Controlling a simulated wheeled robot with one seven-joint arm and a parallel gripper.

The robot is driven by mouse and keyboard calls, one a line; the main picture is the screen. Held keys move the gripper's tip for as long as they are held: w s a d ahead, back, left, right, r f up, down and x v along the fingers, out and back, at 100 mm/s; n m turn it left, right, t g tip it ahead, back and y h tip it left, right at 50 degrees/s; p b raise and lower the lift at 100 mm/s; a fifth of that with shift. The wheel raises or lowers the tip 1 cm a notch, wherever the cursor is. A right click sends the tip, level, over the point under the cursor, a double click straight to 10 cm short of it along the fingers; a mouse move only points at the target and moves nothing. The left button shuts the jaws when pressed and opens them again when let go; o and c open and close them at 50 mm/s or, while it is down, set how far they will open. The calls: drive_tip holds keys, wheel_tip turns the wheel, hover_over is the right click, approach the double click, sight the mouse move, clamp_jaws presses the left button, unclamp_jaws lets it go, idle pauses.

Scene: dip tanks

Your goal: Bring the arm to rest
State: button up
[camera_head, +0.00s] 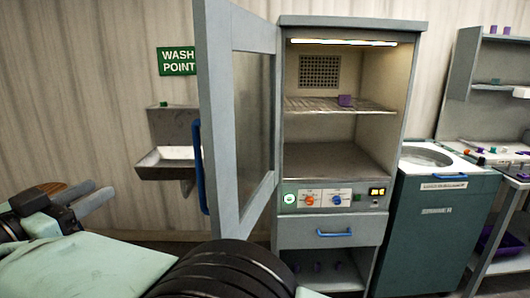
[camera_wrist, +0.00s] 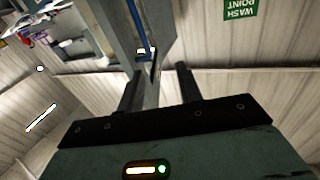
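My gripper (camera_head: 98,192) is at the lower left of the head view, in front of the wall and left of the drying cabinet. Its two grey fingers stand apart with nothing between them. In the wrist view the fingers (camera_wrist: 159,76) also show apart and empty, tilted up toward the wall and ceiling. My arm is bent low across the front of the head view. No object touches the fingers.
The grey cabinet (camera_head: 284,130) stands with its door (camera_head: 223,120) swung open toward me, right of my gripper. A sink (camera_head: 168,160) hangs on the wall. A teal tank (camera_head: 436,215) and bench are right.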

drive_tip(key=w+a+r+n+y, duration=0.2)
drive_tip(key=w+r+n+y, duration=0.7)
drive_tip(key=y, duration=0.6)
drive_tip(key=s+d+f+n+g+h, duration=0.1)
drive_tip(key=s+d+f+g, duration=0.4)
drive_tip(key=d, duration=1)
drive_tip(key=s+d+f+n+g+h, duration=0.1)
drive_tip(key=s+d+f+g+h, duration=0.3)
drive_tip(key=s+d+f, duration=0.5)
drive_tip(key=s+d+f+n+g+h, duration=0.1)
drive_tip(key=s+d+f+g+h, duration=0.2)
drive_tip(key=d, duration=1.8)
drive_tip(key=s+f+g, duration=0.4)
drive_tip(key=s+g, duration=0.1)
drive_tip(key=s, duration=0.4)
drive_tip(key=shift+d+f, duration=0.15)
drive_tip(key=shift+d, duration=0.05)
